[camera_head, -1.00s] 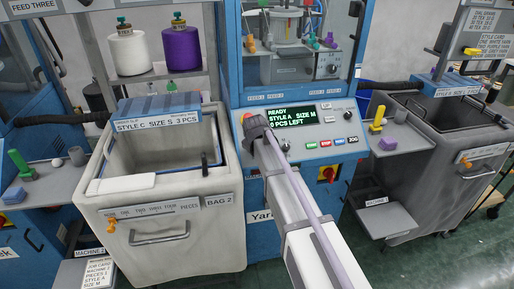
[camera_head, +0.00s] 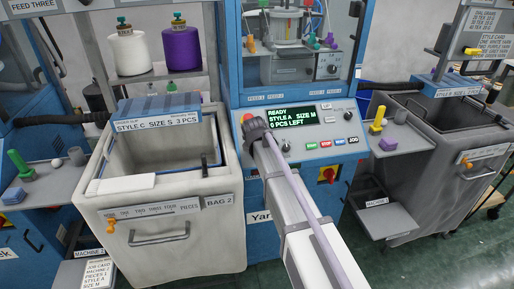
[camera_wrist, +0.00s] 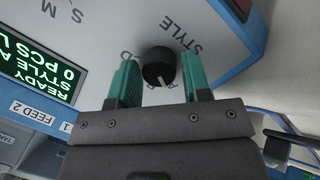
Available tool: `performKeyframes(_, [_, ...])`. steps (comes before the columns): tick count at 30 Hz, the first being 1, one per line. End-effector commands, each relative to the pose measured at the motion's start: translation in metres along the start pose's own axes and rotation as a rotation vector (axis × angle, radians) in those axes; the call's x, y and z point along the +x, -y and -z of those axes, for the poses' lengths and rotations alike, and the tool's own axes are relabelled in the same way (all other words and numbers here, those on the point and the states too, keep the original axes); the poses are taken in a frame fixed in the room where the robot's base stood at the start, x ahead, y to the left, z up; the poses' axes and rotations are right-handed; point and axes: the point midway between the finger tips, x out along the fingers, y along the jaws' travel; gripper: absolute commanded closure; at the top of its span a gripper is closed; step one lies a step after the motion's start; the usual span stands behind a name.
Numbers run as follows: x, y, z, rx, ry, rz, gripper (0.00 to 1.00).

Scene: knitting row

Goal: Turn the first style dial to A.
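The style dial (camera_wrist: 158,68) is a round black knob with a small white mark, beside printed "STYLE" lettering in the wrist view. The mark is on its lower side there; the small letters around it are partly hidden, so I cannot tell its setting from them. My gripper (camera_wrist: 160,78) is open, with one teal finger on each side of the dial and gaps visible between. In the head view my wrist covers the fingers and this dial. The display (camera_head: 292,117) reads READY, STYLE A, SIZE M, and 0 PCS LEFT.
Coloured buttons (camera_head: 325,143) and a red-and-yellow switch (camera_head: 327,175) are on the blue machine. A grey bag bin (camera_head: 165,225) stands left of my arm. A small shelf with a yellow piece (camera_head: 378,125) is at the right.

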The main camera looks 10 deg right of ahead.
Motion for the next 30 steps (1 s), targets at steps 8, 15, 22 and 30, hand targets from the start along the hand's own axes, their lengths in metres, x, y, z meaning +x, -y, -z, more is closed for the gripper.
performKeyframes(8, [0.000,0.000,0.000,0.001,-0.001,0.000,0.40])
performKeyframes(15, [-0.012,-0.002,0.001,0.001,-0.001,0.000,0.40])
performKeyframes(22, [-0.068,-0.005,0.002,0.001,-0.002,0.000,0.40])
performKeyframes(30, [-0.111,-0.002,0.001,0.000,-0.001,0.000,0.40])
